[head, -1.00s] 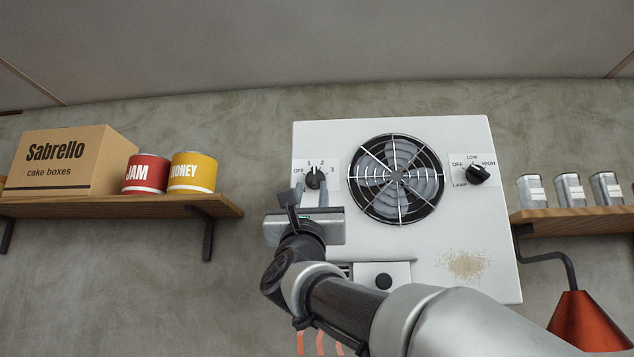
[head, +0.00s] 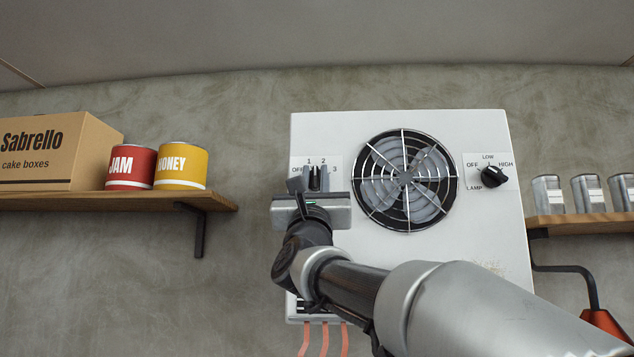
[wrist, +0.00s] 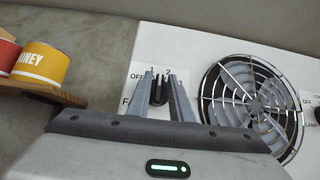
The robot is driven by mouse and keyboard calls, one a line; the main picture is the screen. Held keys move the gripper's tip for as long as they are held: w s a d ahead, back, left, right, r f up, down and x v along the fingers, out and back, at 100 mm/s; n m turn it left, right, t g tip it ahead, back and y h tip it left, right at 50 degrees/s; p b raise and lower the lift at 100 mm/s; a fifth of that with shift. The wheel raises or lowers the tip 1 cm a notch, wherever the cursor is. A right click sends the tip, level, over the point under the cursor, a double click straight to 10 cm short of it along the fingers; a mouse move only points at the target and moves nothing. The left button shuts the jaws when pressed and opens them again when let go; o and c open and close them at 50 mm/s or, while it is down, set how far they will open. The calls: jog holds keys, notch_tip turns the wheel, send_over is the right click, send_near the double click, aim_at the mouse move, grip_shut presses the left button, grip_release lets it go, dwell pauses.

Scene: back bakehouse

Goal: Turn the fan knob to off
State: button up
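The fan knob (head: 316,180) is a black knob on the left of the white panel, under the marks OFF, 1, 2 and 3. Its handle looks roughly upright, near 1 and 2, but its exact setting is hard to read. My gripper (head: 317,176) is at the knob, with one finger on each side of it. In the wrist view the dark knob (wrist: 161,91) shows between the two grey fingers of my gripper (wrist: 162,82). The fingers stand apart; whether they touch the knob is not clear. The fingers partly hide the knob and its plate.
The round fan grille (head: 405,181) is right of the knob. The lamp knob (head: 492,177) is farther right. A left shelf (head: 120,200) bears a cardboard box (head: 58,150), a jam tin (head: 131,168) and a honey tin (head: 181,166). Canisters (head: 586,194) stand on the right shelf.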

grip_shut()
jog(key=shift+n+b, duration=0.3)
jog(key=shift+b, duration=0.1)
